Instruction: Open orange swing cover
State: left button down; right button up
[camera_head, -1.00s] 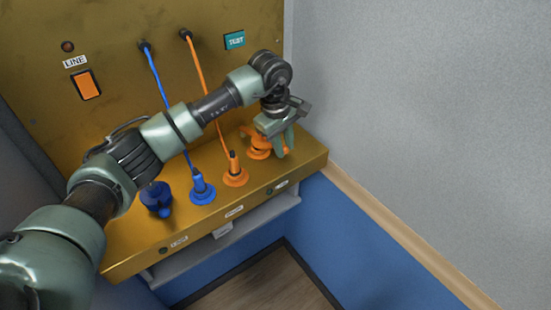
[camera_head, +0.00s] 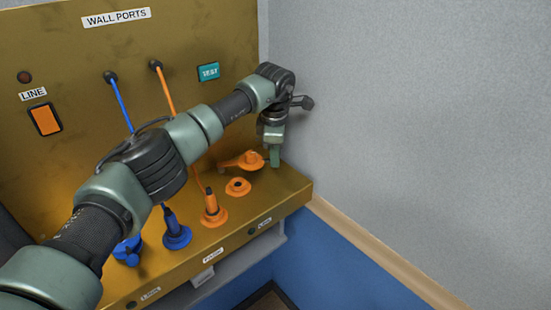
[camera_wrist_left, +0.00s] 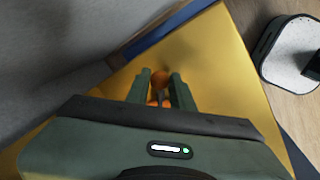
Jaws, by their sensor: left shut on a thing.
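The orange swing cover (camera_head: 245,161) is swung to the back of the brass ledge, clear of the orange port (camera_head: 238,187), whose dark hole shows. My left gripper (camera_head: 275,156) points down at the cover's right end. In the left wrist view my left gripper (camera_wrist_left: 161,88) has its two green fingers on either side of an orange part of the cover (camera_wrist_left: 160,77), shut on it. The rest of the cover is largely hidden there by the gripper body. My right gripper is not in view.
An orange plug (camera_head: 212,210) with its cable, a blue plug (camera_head: 176,232) and a blue cover (camera_head: 128,250) stand left on the ledge (camera_head: 285,190). The panel (camera_head: 200,35) is behind, the grey wall (camera_head: 420,110) to the right.

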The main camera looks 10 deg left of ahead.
pick_arm(q)
jog(key=shift+w, duration=0.2)
jog(key=shift+a, duration=0.1)
jog(key=c, duration=1.2)
grip_release()
jog(key=shift+c, duration=0.2)
notch_tip(320, 180, up, 8)
jog(key=s+b, duration=0.1)
jog(key=b, duration=0.1)
jog(key=shift+s+f, duration=0.15)
jog(key=shift+s, duration=0.1)
